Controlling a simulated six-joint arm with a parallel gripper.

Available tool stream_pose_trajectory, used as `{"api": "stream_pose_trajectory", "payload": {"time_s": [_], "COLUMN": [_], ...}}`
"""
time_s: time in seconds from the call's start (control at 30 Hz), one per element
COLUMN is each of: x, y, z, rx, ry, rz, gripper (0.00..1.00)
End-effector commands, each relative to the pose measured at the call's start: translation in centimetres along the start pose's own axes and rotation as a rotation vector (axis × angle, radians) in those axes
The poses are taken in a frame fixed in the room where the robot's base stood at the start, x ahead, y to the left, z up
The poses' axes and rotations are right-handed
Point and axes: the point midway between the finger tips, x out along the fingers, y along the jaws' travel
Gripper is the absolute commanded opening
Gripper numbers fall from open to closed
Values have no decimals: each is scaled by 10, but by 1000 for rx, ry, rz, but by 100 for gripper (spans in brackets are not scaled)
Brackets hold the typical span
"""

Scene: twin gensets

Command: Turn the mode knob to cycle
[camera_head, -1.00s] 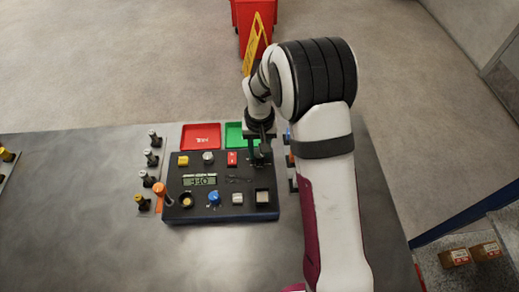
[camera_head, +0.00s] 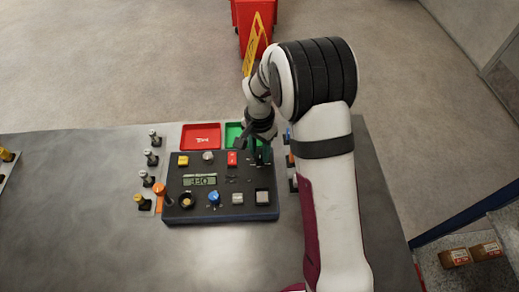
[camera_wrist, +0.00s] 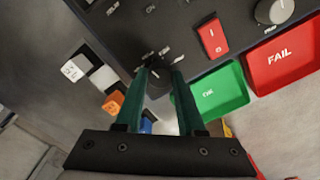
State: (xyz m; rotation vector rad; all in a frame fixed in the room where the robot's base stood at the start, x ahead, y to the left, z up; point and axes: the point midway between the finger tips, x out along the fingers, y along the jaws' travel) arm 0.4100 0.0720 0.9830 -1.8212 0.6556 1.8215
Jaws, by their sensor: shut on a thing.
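The dark control panel (camera_head: 205,178) lies on the grey table, and it also shows in the wrist view (camera_wrist: 200,70). The dark mode knob (camera_wrist: 158,82) sits at the panel's edge by the green tray, with small printed labels around it. My gripper (camera_wrist: 161,74), with two green fingers, is shut on this knob, one finger on each side. In the head view my gripper (camera_head: 261,160) is at the panel's far right corner and hides the knob. I cannot tell which label the knob points at; the labels are too small and partly covered.
A red rocker switch (camera_head: 232,158) and a grey knob (camera_head: 208,156) are on the same row. A red tray (camera_head: 202,136) and a green tray (camera_head: 232,131) lie behind the panel. Connectors, including an orange one (camera_wrist: 113,102), stand close beside the knob.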

Motion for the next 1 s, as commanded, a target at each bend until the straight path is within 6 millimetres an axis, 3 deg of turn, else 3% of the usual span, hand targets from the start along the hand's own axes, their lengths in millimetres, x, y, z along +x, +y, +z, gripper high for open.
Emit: {"api": "stream_pose_trajectory", "payload": {"time_s": [0.77, 0.8, 0.93, 1.0], "x": [-1, -1, 0, 0], "y": [0, 0, 0, 0], "z": [0, 0, 0, 0], "rx": [96, 96, 95, 95], "ry": [0, 0, 0, 0], "rz": [0, 0, 0, 0], "gripper": [0, 45, 68, 68]}}
